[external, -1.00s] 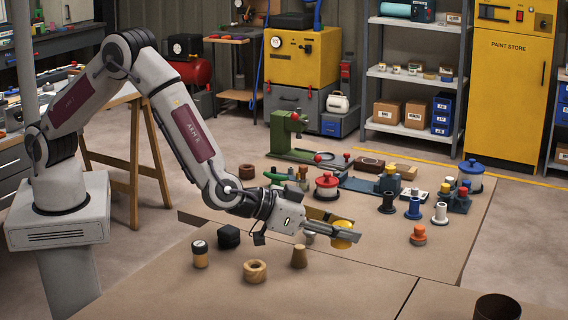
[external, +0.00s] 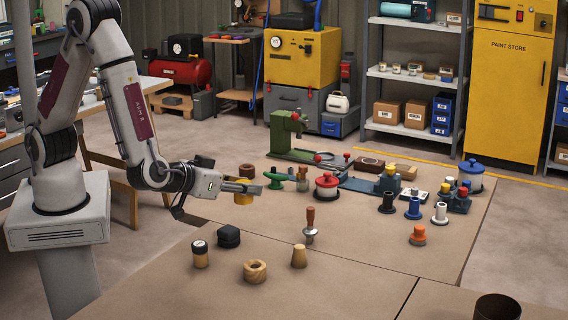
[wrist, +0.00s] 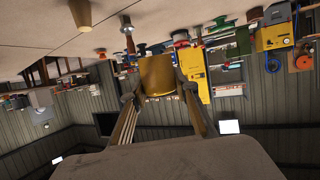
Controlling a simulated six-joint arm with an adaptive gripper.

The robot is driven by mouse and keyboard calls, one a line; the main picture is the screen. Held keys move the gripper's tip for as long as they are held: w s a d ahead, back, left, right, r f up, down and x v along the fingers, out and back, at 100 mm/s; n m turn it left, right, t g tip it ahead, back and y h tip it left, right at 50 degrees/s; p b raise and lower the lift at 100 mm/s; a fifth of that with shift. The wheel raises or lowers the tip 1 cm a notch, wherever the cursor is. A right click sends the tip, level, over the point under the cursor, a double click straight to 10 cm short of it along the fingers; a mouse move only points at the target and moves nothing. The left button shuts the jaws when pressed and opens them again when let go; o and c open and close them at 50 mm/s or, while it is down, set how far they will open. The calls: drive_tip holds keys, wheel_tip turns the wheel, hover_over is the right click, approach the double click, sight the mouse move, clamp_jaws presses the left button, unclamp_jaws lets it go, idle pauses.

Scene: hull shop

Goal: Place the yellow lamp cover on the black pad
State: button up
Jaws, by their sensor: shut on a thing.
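My gripper (external: 250,188) is shut on the yellow lamp cover (external: 243,198) and holds it in the air over the table. In the wrist view the lamp cover (wrist: 158,76) sits between the two fingers (wrist: 154,92). A squat black block (external: 228,238), which looks like the black pad, stands on the table at the left. In the external view the lamp cover is above and slightly right of it, apart from it. The top of the black block looks bare. I cannot make out the block in the wrist view.
A brown ring (external: 247,171) and a red-topped pot (external: 327,187) are farther back. The front table is mostly clear.

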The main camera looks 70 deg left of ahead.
drive_tip(key=s+a+n+g+y, duration=0.1)
drive_tip(key=s+a+n, duration=0.1)
drive_tip(key=a, duration=0.3)
drive_tip(key=shift+s+a+r+y, duration=0.25)
drive_tip(key=shift+s+y, duration=0.05)
drive_tip(key=shift+s, duration=0.25)
drive_tip(key=shift+f, duration=0.1)
hover_over(229, 228)
drive_tip(key=shift+f, duration=2.85)
drive_tip(key=shift+a, duration=0.1)
drive_tip(key=shift+f, duration=2.1)
drive_tip(key=shift+f, duration=0.1)
drive_tip(key=o, duration=0.9)
drive_tip(key=shift+c, duration=0.2)
